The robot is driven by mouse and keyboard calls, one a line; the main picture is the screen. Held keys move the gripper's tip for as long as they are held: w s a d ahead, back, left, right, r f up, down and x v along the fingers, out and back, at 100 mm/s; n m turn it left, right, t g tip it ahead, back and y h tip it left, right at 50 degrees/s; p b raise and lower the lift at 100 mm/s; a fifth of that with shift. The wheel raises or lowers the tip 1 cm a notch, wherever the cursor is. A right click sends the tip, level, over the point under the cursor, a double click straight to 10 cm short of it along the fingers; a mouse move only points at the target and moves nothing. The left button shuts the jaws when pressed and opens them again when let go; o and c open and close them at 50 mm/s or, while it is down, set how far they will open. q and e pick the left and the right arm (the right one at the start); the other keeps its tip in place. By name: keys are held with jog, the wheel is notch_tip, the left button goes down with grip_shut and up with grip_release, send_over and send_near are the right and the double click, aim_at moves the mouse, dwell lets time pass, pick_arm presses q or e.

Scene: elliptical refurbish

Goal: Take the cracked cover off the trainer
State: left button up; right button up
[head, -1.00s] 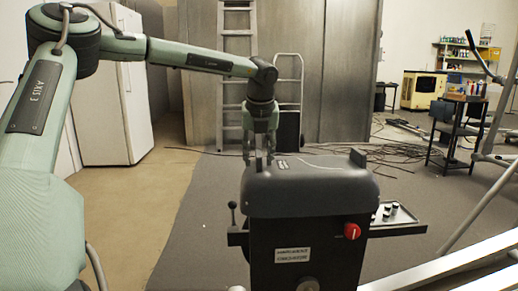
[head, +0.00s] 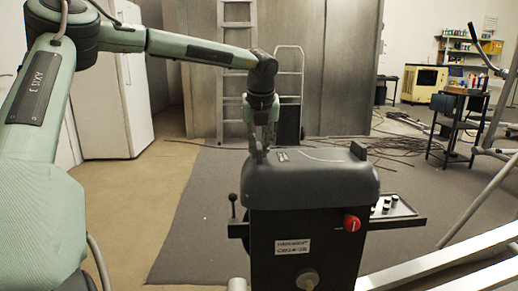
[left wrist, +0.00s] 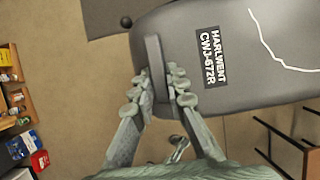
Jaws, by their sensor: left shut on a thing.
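The cracked cover (head: 315,185) is a dark grey rounded shell on top of the trainer's black body (head: 335,250). In the left wrist view the cover (left wrist: 240,65) shows a jagged white crack and a printed label. My left gripper (head: 260,152) reaches down to the cover's left end in the head view. In the left wrist view my left gripper (left wrist: 160,88) is shut on an upright tab (left wrist: 154,60) at the cover's edge. A second tab (head: 358,151) stands free at the cover's right end. The cover sits on the body. My right gripper is out of view.
A red knob (head: 351,223) is on the body's front, and a lever (head: 233,205) stands at its left. A side tray (head: 398,212) juts out right. Pale beams (head: 440,258) cross the lower right. A black cart (head: 460,125) stands behind. Floor at left is clear.

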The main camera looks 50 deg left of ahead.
pick_arm(q)
jog(key=shift+w+r, duration=0.1)
jog(key=shift+r, duration=0.1)
grip_shut()
jog(key=shift+r, duration=0.15)
jog(key=shift+r+p, duration=2.2)
jog(key=shift+r, duration=1.8)
jog(key=shift+f, duration=0.1)
